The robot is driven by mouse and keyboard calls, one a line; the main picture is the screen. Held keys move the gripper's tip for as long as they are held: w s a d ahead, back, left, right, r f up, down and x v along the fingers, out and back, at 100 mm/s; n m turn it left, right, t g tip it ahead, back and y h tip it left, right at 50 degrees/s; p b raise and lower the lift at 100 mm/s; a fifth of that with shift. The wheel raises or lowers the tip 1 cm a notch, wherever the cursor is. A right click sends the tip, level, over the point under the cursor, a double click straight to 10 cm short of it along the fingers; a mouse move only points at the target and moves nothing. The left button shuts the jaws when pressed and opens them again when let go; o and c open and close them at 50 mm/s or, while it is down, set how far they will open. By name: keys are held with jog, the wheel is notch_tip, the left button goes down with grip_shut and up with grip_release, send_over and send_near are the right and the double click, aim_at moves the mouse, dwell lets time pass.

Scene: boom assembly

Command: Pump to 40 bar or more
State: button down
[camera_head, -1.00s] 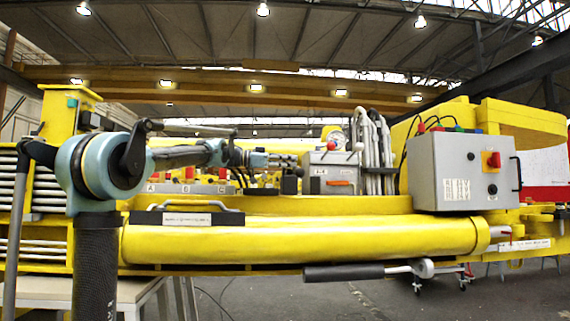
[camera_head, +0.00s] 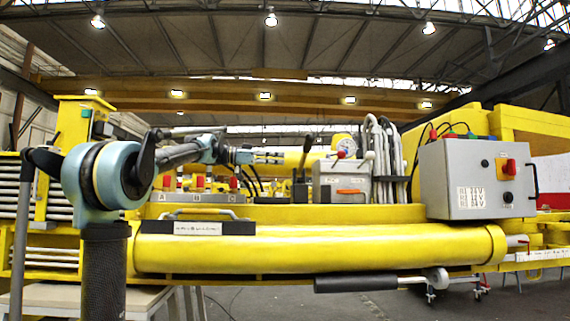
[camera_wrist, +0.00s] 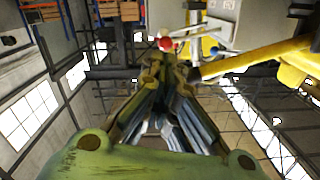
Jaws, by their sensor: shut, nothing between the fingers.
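A grey box (camera_head: 342,183) with an orange handle (camera_head: 352,192) stands behind the yellow cylinder. A red ball knob (camera_head: 341,154) sits on its top and also shows in the wrist view (camera_wrist: 165,44). A round white-faced gauge (camera_head: 343,140) is just behind the box; its reading is too small to tell. A black-ended lever (camera_head: 307,145) stands tilted at the box's left. My gripper (camera_head: 281,157) is shut and empty, left of the lever and apart from the box. Its fingers also show in the wrist view (camera_wrist: 170,72). The lever's lower end is partly hidden.
A yellow cylinder (camera_head: 320,251) with a black-ended bar (camera_head: 355,284) below it spans the front. A grey control box (camera_head: 465,190) with a red switch stands at right. Grey hoses (camera_head: 383,165) rise beside the pump box. Red-topped valves (camera_head: 198,183) sit below my arm.

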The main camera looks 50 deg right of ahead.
jog(key=shift+v, duration=1.1)
dwell(1.1)
jog(key=w+d+r+n, duration=0.1)
jog(key=r+n, duration=0.2)
jog(key=r, duration=0.4)
jog(key=w+d+r+n, duration=0.2)
jog(key=r+n, duration=0.1)
jog(key=r, duration=0.4)
jog(key=shift+w+d+r, duration=0.25)
jog(key=shift+r, duration=0.15)
jog(key=s+d+f, duration=0.4)
jog(key=s+d, duration=0.2)
jog(key=s, duration=0.2)
jog(key=shift+s+d, duration=0.25)
jog(key=shift+d, duration=0.15)
jog(key=shift+f, duration=0.15)
